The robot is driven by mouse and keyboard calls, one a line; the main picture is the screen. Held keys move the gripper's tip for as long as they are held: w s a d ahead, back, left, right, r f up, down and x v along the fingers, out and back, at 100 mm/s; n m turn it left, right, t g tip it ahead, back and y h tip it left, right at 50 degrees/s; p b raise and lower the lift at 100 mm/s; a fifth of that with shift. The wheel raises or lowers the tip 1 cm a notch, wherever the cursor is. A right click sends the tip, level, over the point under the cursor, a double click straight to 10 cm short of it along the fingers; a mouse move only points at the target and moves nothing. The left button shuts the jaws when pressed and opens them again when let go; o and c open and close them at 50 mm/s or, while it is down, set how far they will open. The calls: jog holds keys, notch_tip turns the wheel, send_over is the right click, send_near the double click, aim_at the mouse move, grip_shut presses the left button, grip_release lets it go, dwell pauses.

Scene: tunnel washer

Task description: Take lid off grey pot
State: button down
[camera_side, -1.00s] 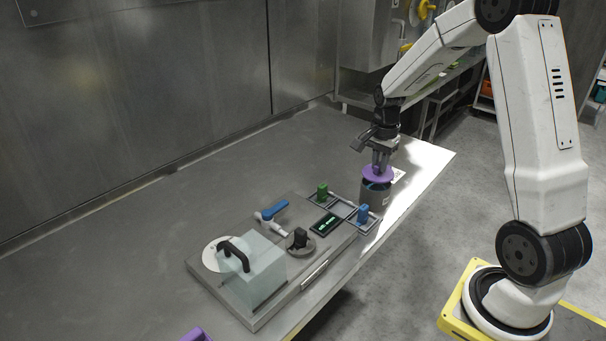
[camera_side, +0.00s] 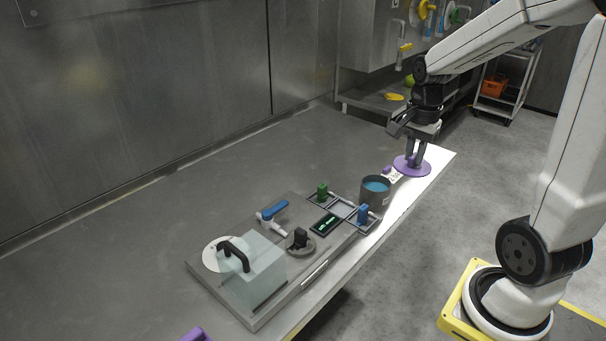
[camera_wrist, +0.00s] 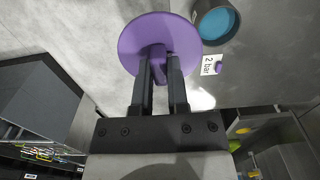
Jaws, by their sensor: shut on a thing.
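The grey pot (camera_side: 374,196) stands upright near the table's right edge, uncovered, with blue contents showing inside. It also shows at the top right of the wrist view (camera_wrist: 205,28). The purple round lid (camera_side: 403,166) is off the pot, to its right and a little farther back. My gripper (camera_side: 415,157) is shut on the lid's handle, seen in the wrist view (camera_wrist: 158,66) between the two fingers. The lid is close over the table near its right end. I cannot tell whether it touches the surface.
A card marked "2 bar" (camera_wrist: 209,65) lies between pot and lid, with a small purple piece (camera_side: 387,170) by it. A grey panel with a clear box (camera_side: 255,275), blue lever (camera_side: 275,209) and green and blue clips stands left.

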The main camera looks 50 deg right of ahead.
aim_at(421, 171)
jog(key=shift+s+a+r, duration=0.3)
jog(key=shift+s+r, duration=0.05)
jog(key=shift+s, duration=0.35)
jog(key=shift+s+a+r, duration=0.3)
jog(key=shift+s, duration=0.35)
jog(key=shift+w+d+f, duration=0.15)
jog(key=shift+w+f, duration=0.1)
jog(key=shift+w, duration=0.45)
jog(key=w+f, duration=0.5)
jog(key=w, duration=0.4)
jog(key=shift+w+d+f, duration=0.25)
jog(key=shift+w+d, duration=0.05)
jog(key=shift+w, duration=0.05)
jog(key=shift+w, duration=0.1)
